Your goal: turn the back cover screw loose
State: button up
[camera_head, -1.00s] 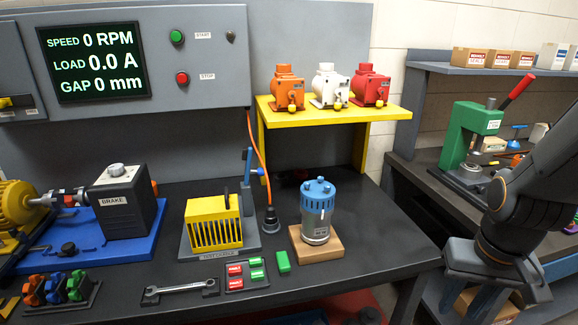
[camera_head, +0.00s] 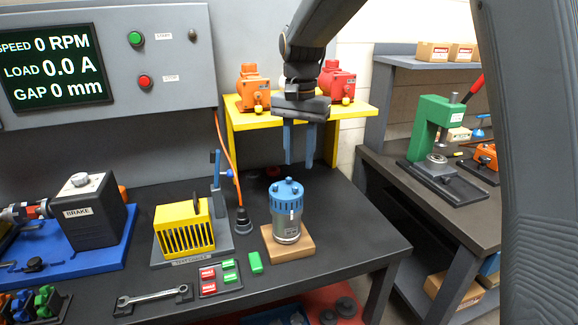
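The motor (camera_head: 287,212) stands upright on a wooden block (camera_head: 270,238) on the dark bench. It has a grey body and a blue top cover (camera_head: 287,192) with several blue knobs on its rim. Which of them is the back cover screw I cannot tell. My gripper (camera_head: 298,164) points down above the motor, with its two blue-grey fingers apart and nothing between them. The fingertips are a little above the cover and appear clear of it.
A yellow shelf (camera_head: 352,110) with orange and red motors stands behind my gripper, which hides part of it. A yellow slotted test cradle (camera_head: 184,228), a black cone-shaped tool (camera_head: 243,221), a wrench (camera_head: 152,297) and a red-and-green tag tray (camera_head: 208,289) lie left of the motor.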

aim_at(289, 178)
jog(key=shift+w+a+r+m, duration=0.15)
jog(key=shift+w+a+r, duration=0.25)
jog(key=shift+a+r, duration=0.2)
jog(key=shift+w+a+r+m, duration=0.15)
jog(key=shift+w+a+r, duration=0.25)
jog(key=shift+a, duration=0.35)
notch_tip(289, 178, down, 7)
jog(key=p, duration=0.2)
jog(key=shift+f+p, duration=0.2)
jog(key=shift+p, duration=0.2)
